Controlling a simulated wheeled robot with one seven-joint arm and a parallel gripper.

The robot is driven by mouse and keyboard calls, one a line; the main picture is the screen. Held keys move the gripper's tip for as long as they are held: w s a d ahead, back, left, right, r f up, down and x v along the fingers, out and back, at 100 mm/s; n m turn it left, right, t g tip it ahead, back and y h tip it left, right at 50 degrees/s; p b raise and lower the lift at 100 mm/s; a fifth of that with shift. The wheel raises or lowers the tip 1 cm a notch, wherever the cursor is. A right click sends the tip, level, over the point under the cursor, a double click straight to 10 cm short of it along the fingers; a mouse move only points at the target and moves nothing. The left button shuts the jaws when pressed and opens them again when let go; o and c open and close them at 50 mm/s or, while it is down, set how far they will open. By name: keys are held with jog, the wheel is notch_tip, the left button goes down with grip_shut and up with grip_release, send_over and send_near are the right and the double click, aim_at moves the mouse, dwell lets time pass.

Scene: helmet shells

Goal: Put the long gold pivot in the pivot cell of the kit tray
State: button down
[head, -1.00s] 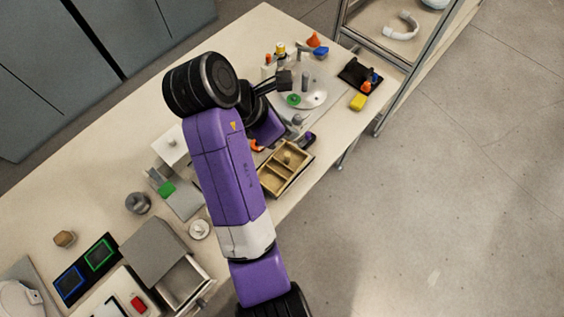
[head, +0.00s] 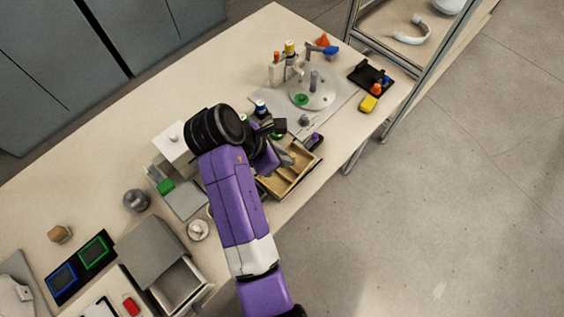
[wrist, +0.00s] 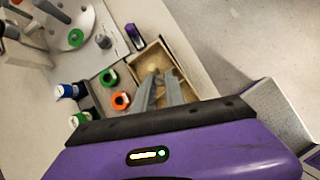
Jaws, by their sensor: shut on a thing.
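The kit tray (head: 272,196) is a shallow wooden box with divided cells near the table's front edge. It also shows in the wrist view (wrist: 190,85). My gripper (head: 287,157) is over the tray, its two grey fingers (wrist: 160,80) pointing down into it. The fingers are shut on a slim part, taken as the long gold pivot, which is mostly hidden between them. A small gold knob-like piece (wrist: 151,68) shows by the fingertips at the tray's far end; I cannot tell whether it is in the fingers or standing in the tray.
A round plate (head: 322,92) with a green ring and a grey post stands behind. A purple-topped part in a dark holder (head: 315,141) is close beside the tray. Orange (wrist: 120,101) and green rings lie left of my fingers. Open floor lies beyond the table edge.

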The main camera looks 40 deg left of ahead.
jog(key=shift+f, duration=2.3)
jog(key=c, duration=1.4)
grip_release()
jog(key=v, duration=1.2)
